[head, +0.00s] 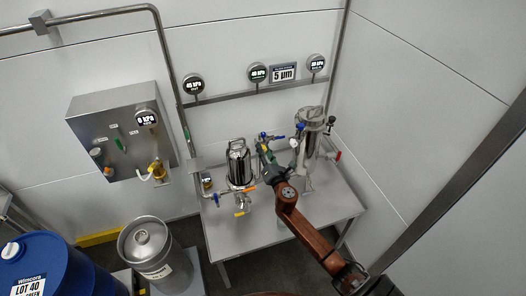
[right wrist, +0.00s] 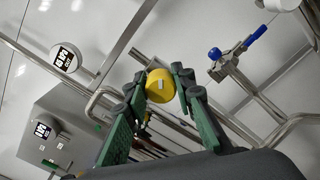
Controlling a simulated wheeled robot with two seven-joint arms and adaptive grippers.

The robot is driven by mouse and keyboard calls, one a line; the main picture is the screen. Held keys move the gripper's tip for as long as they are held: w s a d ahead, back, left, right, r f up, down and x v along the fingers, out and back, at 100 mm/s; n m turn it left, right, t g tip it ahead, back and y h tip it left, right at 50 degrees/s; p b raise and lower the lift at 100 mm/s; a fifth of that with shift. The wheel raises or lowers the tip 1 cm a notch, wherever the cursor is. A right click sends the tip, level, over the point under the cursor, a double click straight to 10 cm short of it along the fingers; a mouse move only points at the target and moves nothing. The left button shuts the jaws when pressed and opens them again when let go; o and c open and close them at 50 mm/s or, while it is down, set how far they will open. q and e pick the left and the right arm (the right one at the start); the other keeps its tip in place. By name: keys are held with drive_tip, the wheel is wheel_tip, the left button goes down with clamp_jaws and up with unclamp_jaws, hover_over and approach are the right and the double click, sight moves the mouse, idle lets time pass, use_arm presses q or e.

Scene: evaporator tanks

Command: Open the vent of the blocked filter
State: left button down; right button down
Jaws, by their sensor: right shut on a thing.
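Two steel filter housings stand on the steel table (head: 335,205): the left filter (head: 239,165) and the right filter (head: 309,138). My right gripper (head: 263,148) reaches in between them, close to the upper right side of the left filter. In the right wrist view its green fingers (right wrist: 160,95) are shut on a round yellow knob (right wrist: 160,87) with a small pale mark on its face. My left gripper is not in view.
Blue-handled valves (right wrist: 257,34) and pipes lie close to the right gripper. Wall gauges (head: 193,84) and a 5 µm sign (head: 283,73) hang behind. A steel control box (head: 120,130), a keg (head: 147,245) and a blue drum (head: 50,262) stand left.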

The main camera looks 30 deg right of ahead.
drive_tip(key=m, duration=0.4)
drive_tip(key=shift+f, duration=0.15)
drive_tip(key=shift+m+b, duration=0.3)
drive_tip(key=shift+m, duration=1.7)
drive_tip(key=c, duration=1.6)
unclamp_jaws()
drive_tip(key=v, duration=1.2)
drive_tip(key=shift+s+d+f, duration=0.1)
